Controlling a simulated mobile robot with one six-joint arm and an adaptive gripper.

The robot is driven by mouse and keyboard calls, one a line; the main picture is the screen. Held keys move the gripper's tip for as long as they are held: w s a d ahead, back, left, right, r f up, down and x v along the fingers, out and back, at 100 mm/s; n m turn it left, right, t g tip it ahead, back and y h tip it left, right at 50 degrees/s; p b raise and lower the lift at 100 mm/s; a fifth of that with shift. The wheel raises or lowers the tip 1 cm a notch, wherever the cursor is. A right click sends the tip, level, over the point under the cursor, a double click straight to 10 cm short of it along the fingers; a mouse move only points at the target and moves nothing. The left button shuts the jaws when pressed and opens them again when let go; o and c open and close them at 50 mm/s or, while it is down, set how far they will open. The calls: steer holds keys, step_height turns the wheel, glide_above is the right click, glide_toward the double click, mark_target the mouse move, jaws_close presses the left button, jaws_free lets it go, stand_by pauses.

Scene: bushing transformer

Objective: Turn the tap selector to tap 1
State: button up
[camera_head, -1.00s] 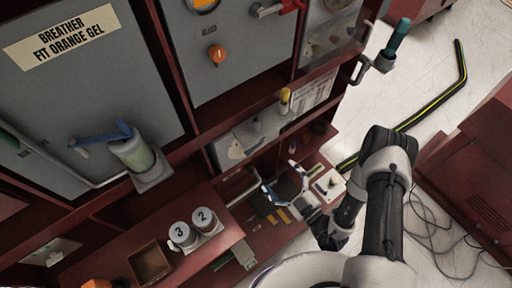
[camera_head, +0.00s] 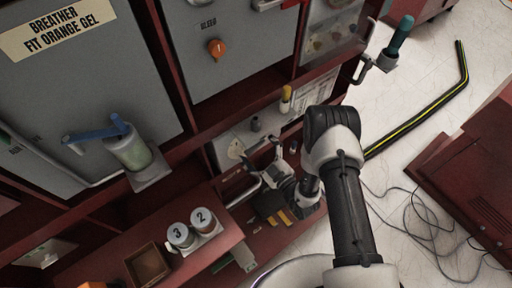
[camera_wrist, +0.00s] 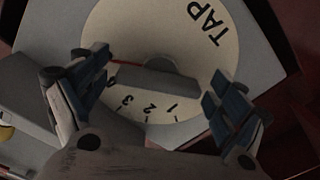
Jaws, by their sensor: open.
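The tap selector shows in the wrist view as a cream dial (camera_wrist: 155,35) marked TAP, with the numbers 1, 2 and 3 along its lower edge. A grey bar-shaped knob (camera_wrist: 160,80) lies across it, with a thin red mark near its left end, beside the scale. My gripper (camera_wrist: 160,76) is open, one finger on each side of the knob; I cannot tell whether either touches it. In the head view the cream dial (camera_head: 236,148) sits on a low panel, and my gripper (camera_head: 257,162) is in front of it.
A yellow-topped part (camera_head: 286,95) and a dark grey peg (camera_head: 256,124) stand near the dial. Canisters 2 (camera_head: 203,219) and 3 (camera_head: 180,236) and an open brown box (camera_head: 148,265) are at lower left. Red frame beams surround the panel.

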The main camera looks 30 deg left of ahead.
steer(key=c, duration=1.1)
steer(key=shift+o, duration=0.2)
